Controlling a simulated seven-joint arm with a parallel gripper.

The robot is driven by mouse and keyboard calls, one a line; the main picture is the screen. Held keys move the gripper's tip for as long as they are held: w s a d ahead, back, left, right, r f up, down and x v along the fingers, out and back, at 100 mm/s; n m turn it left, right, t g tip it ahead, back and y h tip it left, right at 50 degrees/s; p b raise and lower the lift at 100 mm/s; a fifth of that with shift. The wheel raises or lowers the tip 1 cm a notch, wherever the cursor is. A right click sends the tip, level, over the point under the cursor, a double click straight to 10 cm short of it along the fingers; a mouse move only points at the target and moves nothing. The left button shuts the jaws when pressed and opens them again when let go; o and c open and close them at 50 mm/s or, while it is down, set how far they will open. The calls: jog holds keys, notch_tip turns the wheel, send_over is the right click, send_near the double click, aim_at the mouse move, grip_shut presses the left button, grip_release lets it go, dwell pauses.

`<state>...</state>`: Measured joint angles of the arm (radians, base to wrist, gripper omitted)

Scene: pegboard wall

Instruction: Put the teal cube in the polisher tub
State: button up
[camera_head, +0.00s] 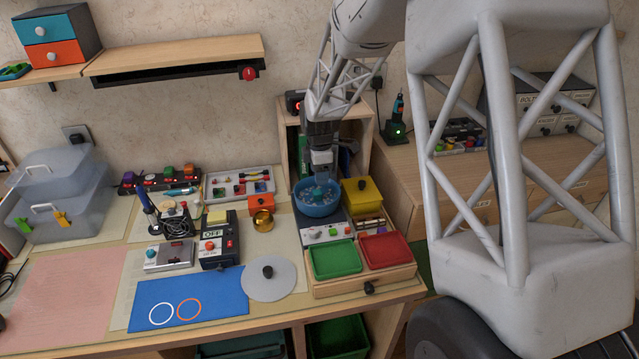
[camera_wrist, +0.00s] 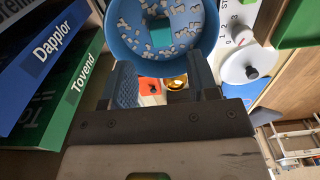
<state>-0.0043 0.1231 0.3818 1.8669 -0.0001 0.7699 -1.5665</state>
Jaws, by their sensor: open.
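The polisher tub (camera_head: 318,208) is a blue round bowl with white pellets in it, on a grey machine at the back of the bench. It shows at the top of the wrist view (camera_wrist: 115,45). The teal cube (camera_wrist: 161,36) lies among the pellets inside the tub in the wrist view. My gripper (camera_head: 321,170) is over the tub, pointing down in the head view. In the wrist view, my gripper (camera_wrist: 162,72) has its two fingers spread apart, with nothing between them. The head view is too small to show the cube clearly.
A green tray (camera_head: 335,260) and a red tray (camera_head: 387,250) are in front of the tub. A yellow box (camera_head: 361,192) stands close at its right, an orange block (camera_head: 261,202) at its left. Upright binders (camera_wrist: 48,40) stand close beside my gripper. A wooden cabinet surrounds the back.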

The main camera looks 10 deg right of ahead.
aim_at(320, 192)
notch_tip(320, 192, up, 4)
jog(key=shift+r, duration=0.25)
dwell(0.6)
jog(key=s+r+m+t, duration=0.1)
jog(key=s+r+m, duration=0.5)
jog(key=s, duration=0.4)
jog(key=s+r+m, duration=0.3)
jog(key=s+r, duration=0.5)
jog(key=s, duration=0.3)
jog(key=s+r+m+t, duration=0.1)
jog(key=s+m, duration=0.8)
jog(key=s, duration=1.2)
jog(key=shift+d+r+t, duration=0.2)
jog(key=shift+d+t, duration=0.1)
jog(key=shift+d, duration=0.05)
